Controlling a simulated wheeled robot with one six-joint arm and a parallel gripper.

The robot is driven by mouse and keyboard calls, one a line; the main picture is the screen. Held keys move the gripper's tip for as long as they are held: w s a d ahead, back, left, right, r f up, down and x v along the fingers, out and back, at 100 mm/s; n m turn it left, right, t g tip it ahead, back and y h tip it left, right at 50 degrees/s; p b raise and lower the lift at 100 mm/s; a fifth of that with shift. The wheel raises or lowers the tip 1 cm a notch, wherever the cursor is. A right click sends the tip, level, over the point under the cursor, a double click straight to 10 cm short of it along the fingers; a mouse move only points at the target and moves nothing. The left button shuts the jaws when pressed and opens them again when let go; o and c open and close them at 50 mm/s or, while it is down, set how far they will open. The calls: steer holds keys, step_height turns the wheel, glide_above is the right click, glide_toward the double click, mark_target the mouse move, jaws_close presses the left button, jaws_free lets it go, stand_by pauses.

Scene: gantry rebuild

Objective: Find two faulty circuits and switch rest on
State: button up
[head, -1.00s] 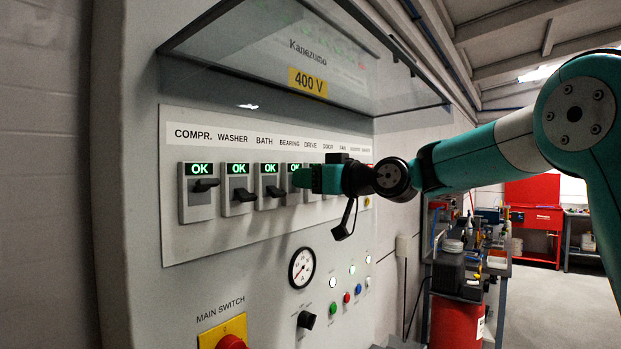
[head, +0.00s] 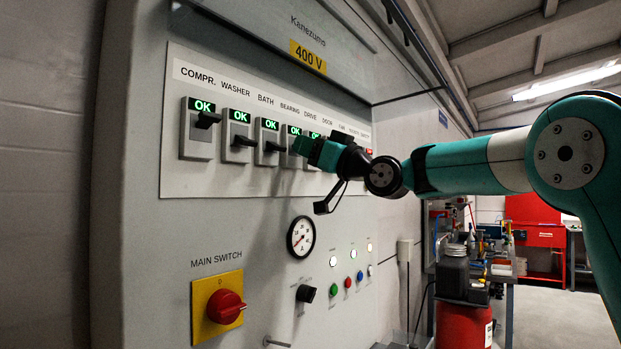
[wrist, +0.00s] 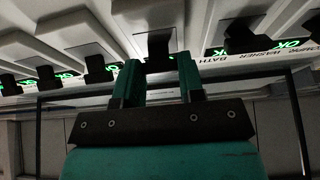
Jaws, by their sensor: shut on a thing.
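A row of breaker switches is on the panel (head: 215,180), under labels COMPR., WASHER, BATH, BEARING, DRIVE, DOOR and others. The COMPR. switch (head: 196,145) shows green OK, its black lever close under the display. The WASHER (head: 239,160) and BATH (head: 267,130) switches show OK, their levers lower. The BEARING display (head: 293,130) also reads OK. My gripper (head: 297,145) is at the BEARING switch, covering its lever. In the wrist view my gripper (wrist: 161,75) is shut on a black lever (wrist: 155,42). Switches further right are partly hidden by my gripper.
Below the row are a gauge (head: 301,237), a black knob (head: 306,293), small coloured buttons and the red main switch (head: 226,307) on yellow. A glass cover (head: 290,45) overhangs the switches. A workbench with a red drum (head: 462,325) stands to the right.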

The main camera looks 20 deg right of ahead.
steer(key=t+y+b, duration=0.1)
steer(key=b, duration=0.2)
steer(key=f+t+y+b, duration=0.1)
steer(key=b, duration=0.2)
steer(key=f+t+y+b, duration=0.1)
steer(key=t+b, duration=0.1)
steer(key=b, duration=0.1)
steer(key=shift+w+a+f+b, duration=0.1)
steer(key=shift+w+a+b, duration=0.05)
steer(key=shift+w+b, duration=0.2)
steer(key=o, duration=0.9)
steer(key=shift+o, duration=0.2)
steer(key=b+v, duration=1)
steer(key=v, duration=0.7)
steer(key=shift+f+b, duration=0.3)
steer(key=shift+w+a, duration=0.1)
